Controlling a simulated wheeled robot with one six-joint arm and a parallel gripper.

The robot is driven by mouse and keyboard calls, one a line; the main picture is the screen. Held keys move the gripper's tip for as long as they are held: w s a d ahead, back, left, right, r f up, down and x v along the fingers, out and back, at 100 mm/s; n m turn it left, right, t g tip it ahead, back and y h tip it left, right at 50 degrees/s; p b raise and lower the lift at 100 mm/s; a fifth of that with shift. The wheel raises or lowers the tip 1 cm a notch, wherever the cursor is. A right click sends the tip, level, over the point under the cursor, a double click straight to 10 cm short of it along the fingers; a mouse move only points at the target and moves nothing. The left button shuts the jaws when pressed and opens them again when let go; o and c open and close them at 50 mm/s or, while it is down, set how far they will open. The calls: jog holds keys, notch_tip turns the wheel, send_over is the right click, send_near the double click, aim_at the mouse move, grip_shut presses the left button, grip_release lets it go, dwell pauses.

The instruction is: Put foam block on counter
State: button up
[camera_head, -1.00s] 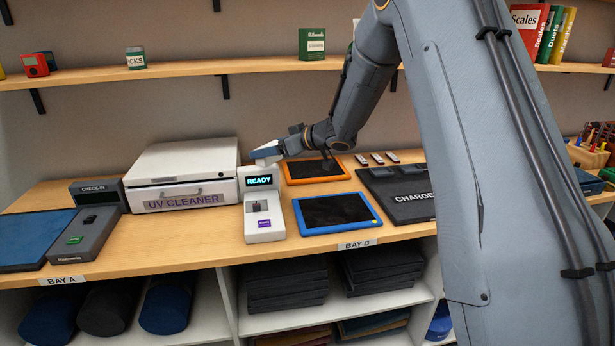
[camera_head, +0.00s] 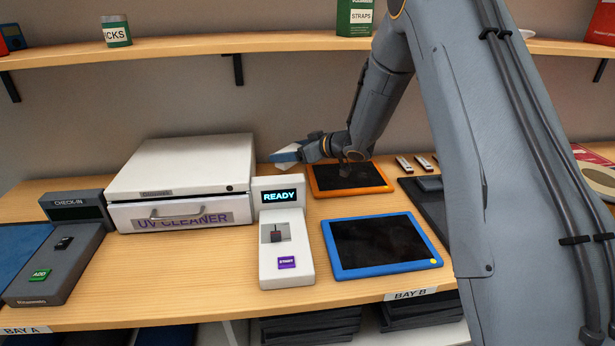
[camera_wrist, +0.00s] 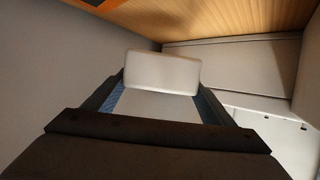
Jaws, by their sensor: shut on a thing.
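A pale grey-white block, apparently the foam block (camera_head: 284,154), is held at the end of my gripper (camera_head: 291,153). It also shows in the wrist view (camera_wrist: 162,72), between two dark fingers with blue inner sides. My gripper is shut on it, and the fingers hide part of its sides. In the head view it hangs right of the white UV cleaner (camera_head: 180,180) and behind the READY display unit (camera_head: 284,240). The wooden counter (camera_head: 190,275) lies below; I cannot tell the exact height of the block above it.
An orange-framed tablet (camera_head: 348,178) and a blue-framed tablet (camera_head: 380,245) lie right of the display unit. A grey check-in unit (camera_head: 55,265) stands at left. A wall shelf (camera_head: 190,46) runs above. Bare counter shows in front of the UV cleaner.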

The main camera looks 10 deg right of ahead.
jog(key=shift+f+p, duration=0.75)
jog(key=shift+f, duration=2.35)
jog(key=shift+f, duration=0.1)
jog(key=o, duration=0.9)
jog(key=shift+o, duration=0.5)
